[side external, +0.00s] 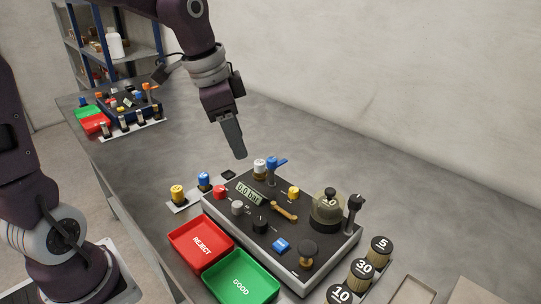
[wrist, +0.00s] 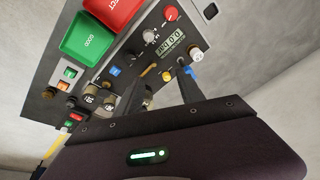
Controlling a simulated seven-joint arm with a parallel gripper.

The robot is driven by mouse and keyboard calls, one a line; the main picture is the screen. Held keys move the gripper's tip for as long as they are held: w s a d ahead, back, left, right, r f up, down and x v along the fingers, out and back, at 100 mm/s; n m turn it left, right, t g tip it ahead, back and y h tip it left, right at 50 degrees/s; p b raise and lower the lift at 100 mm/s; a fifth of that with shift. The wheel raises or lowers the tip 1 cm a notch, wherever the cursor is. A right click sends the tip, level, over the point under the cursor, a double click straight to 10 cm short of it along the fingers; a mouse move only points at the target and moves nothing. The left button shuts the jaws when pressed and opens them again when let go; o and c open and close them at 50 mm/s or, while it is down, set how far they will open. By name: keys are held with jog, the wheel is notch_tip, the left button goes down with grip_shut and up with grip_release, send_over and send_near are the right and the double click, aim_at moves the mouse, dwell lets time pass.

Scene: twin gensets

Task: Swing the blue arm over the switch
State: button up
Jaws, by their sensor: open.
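The blue arm (side external: 277,163) sits on a short post at the back edge of the control box (side external: 232,224), beside a white-topped knob (side external: 260,166). In the wrist view the blue arm (wrist: 188,71) shows just by the right fingertip, partly hidden by it. My gripper (side external: 239,155) hangs above the back left of the box, left of the blue arm and apart from it. In the wrist view my gripper (wrist: 162,82) has its two fingers apart with nothing held. I cannot tell which control is the switch; a blue rocker (side external: 281,244) sits near the box front.
A red REJECT tray (side external: 201,243) and green GOOD tray (side external: 241,280) stand left of the box. Numbered cylinders (side external: 362,270) stand at the right. A domed part (side external: 327,212) rises from the box. The bench behind (side external: 315,155) is clear.

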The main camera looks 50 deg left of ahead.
aim_at(272, 159)
jog(key=w+a+f+m+h, duration=0.2)
jog(key=w+a+f, duration=0.2)
jog(key=w, duration=0.5)
jog(key=shift+m+h, duration=0.3)
jog(key=x, duration=0.7)
jog(key=shift+w+a, duration=0.15)
jog(key=shift+w, duration=0.05)
jog(key=shift+c, duration=0.3)
grip_shut()
